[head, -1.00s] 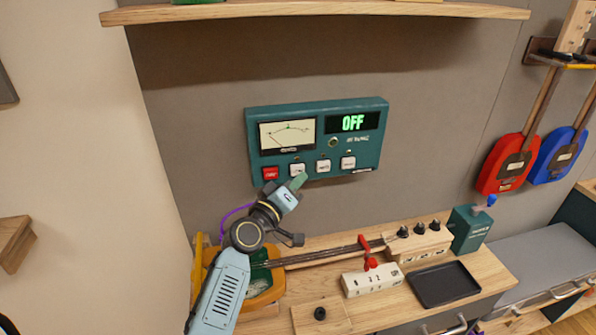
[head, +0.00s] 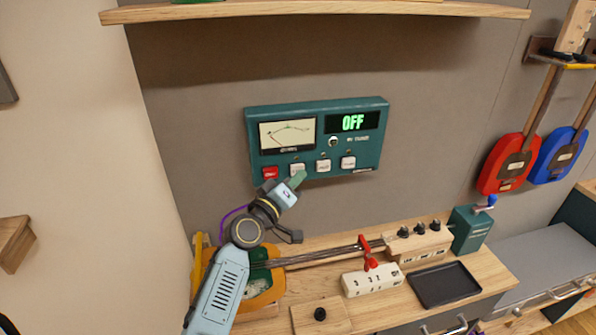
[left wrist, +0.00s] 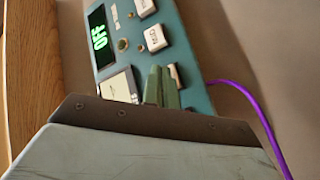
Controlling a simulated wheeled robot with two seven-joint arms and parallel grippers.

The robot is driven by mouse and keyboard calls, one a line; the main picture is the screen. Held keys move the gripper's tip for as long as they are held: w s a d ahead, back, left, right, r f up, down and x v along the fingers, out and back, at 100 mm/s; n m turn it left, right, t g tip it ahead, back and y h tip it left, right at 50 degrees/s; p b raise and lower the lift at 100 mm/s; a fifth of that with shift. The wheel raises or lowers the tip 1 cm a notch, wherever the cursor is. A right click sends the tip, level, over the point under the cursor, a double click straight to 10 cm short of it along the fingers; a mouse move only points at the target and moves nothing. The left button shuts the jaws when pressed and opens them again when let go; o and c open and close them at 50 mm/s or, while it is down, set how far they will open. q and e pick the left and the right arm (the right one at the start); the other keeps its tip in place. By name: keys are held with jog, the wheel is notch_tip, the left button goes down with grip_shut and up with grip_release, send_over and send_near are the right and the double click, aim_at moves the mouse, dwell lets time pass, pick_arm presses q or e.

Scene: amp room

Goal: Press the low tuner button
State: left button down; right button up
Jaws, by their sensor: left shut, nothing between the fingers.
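A teal tuner panel (head: 315,183) is fixed to the wall, with a needle meter (head: 287,134) and a green display (head: 353,122) reading OFF. Below them is a row with a red button (head: 270,173) and three white buttons; their labels are too small to read for sure. My left gripper (head: 299,178) is shut and empty, its green fingertips at the lower edge of the leftmost white button (head: 297,168). In the left wrist view the fingertips (left wrist: 161,84) partly hide that button (left wrist: 175,75); contact cannot be told. My right gripper is not seen.
A wooden shelf (head: 320,11) juts out above the panel. Below is a bench with a yellow guitar body (head: 262,290), a white block (head: 371,281), a black tray (head: 444,285) and a teal box (head: 470,231). A purple cable (left wrist: 262,120) hangs beside the panel.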

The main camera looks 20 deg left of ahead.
pick_arm(q)
jog(key=shift+w+a, duration=0.25)
jog(key=shift+w, duration=0.05)
dwell(0.5)
dwell(0.4)
jog(key=shift+s+d, duration=0.5)
jog(key=shift+s, duration=0.15)
jog(key=s+d+p, duration=0.1)
jog(key=s, duration=0.1)
jog(key=s+d+p, duration=0.1)
jog(key=s+d, duration=0.1)
dwell(0.3)
dwell(0.6)
